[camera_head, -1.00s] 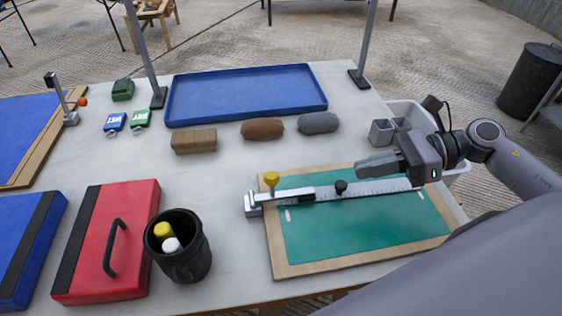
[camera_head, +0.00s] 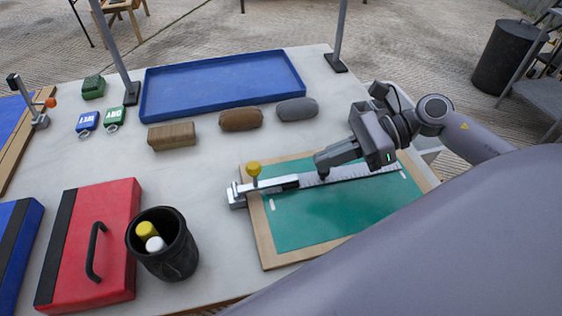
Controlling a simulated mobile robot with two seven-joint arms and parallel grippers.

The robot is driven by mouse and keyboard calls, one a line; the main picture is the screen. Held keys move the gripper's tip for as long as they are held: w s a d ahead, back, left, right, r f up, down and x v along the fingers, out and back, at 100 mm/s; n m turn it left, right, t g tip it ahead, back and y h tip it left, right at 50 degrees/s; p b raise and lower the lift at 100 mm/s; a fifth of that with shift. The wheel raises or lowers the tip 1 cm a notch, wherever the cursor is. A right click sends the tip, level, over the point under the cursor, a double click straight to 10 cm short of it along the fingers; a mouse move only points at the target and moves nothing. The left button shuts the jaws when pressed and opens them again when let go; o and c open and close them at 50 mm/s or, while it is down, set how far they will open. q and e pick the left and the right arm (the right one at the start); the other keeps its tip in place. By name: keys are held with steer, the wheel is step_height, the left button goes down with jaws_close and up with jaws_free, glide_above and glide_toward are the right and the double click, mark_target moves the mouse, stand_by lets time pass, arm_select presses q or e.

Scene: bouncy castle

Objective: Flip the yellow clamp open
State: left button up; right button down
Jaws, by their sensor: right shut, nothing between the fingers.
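The yellow clamp (camera_head: 254,169) is a small yellow knob at the left end of a metal ruler bar. The ruler (camera_head: 352,172) lies across the top of a green board (camera_head: 325,215) with a wooden frame. A silver clamp base (camera_head: 237,196) sits at the ruler's left end. My right gripper (camera_head: 321,162) is shut and empty, above the ruler and to the right of the yellow clamp, apart from it. A dark knob on the ruler (camera_head: 323,176) shows just below its fingertips; I cannot tell whether they touch. My left gripper is not in view.
A black cup (camera_head: 178,251) with yellow and white items and a red case (camera_head: 118,228) stand at front left. A blue tray (camera_head: 222,82) lies at the back, with several blocks before it. Metal posts rise from the table. The table between the cup and blocks is clear.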

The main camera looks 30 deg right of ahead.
mark_target(278, 184)
steer(key=x, duration=0.5)
steer(key=shift+a, duration=0.2)
steer(key=shift+w+a+r+p, duration=0.25)
steer(key=shift+a+p, duration=0.1)
steer(key=shift+a, duration=0.15)
steer(key=shift+w+a+r+p, duration=0.15)
steer(key=shift+w+a+p, duration=0.15)
steer(key=shift+a, duration=0.2)
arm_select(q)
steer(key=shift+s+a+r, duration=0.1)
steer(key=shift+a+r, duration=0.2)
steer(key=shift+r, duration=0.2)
arm_select(e)
steer(key=shift+w+a+r, duration=0.1)
steer(key=shift+w+a, duration=0.05)
steer(key=shift+a, duration=0.25)
steer(key=shift+w+a+r, duration=0.1)
steer(key=shift+a, duration=0.3)
arm_select(q)
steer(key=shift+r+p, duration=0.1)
steer(key=shift+p, duration=0.25)
arm_select(e)
steer(key=shift+w+a+r, duration=0.1)
steer(key=shift+r, duration=0.15)
steer(key=shift+h+p, duration=0.3)
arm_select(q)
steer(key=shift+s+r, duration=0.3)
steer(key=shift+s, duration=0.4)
arm_select(e)
steer(key=shift+r, duration=0.1)
